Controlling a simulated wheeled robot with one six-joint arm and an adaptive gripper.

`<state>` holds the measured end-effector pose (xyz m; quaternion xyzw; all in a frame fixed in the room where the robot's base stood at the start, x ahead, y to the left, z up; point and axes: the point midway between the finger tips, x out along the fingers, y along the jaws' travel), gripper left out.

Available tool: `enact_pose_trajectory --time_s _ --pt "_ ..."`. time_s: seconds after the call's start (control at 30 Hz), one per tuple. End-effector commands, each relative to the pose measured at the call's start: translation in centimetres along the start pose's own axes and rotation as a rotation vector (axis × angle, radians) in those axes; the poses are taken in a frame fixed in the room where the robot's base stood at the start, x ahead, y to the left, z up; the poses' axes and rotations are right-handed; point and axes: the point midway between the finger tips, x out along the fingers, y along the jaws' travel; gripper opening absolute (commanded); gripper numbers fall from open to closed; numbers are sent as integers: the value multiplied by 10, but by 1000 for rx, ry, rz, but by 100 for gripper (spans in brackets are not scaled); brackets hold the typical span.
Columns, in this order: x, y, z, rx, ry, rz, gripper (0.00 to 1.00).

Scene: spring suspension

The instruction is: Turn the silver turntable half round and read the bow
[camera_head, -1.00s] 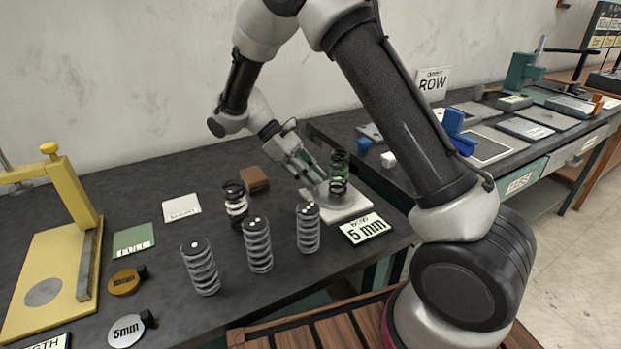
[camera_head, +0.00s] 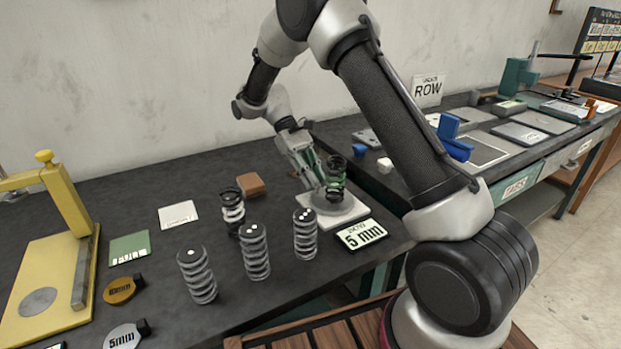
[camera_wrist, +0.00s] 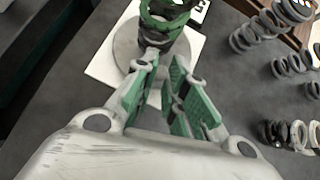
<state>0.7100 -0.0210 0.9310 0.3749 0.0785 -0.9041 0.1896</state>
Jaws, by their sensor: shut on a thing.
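The silver turntable (camera_head: 330,208) is a low grey disc on a white square plate (camera_head: 345,221); its disc also shows in the wrist view (camera_wrist: 125,48). A green and black spring (camera_head: 335,181) stands upright on it, and its lower coils show in the wrist view (camera_wrist: 166,22). My gripper (camera_head: 318,190) reaches down to the turntable at the left of the spring. Its green-padded fingers (camera_wrist: 172,75) are shut on a small grey part of the turntable, mostly hidden between them. A card in front (camera_head: 361,235) reads "5 mm" under a smaller word.
Three grey springs (camera_head: 254,252) with white dots stand in front left. A black and white spring (camera_head: 232,212) and a brown block (camera_head: 250,185) are to the left. A yellow press (camera_head: 65,240) stands far left. Blue and white blocks (camera_head: 385,165) are on the right bench.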

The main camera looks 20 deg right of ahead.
Motion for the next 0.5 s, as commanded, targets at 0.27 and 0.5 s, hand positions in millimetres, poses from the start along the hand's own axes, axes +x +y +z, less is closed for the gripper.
enact_pose_trajectory --time_s 0.27,0.5 --pt "2 9 0 91 -9 -93 0" --pt "2 14 0 149 -8 -150 0"
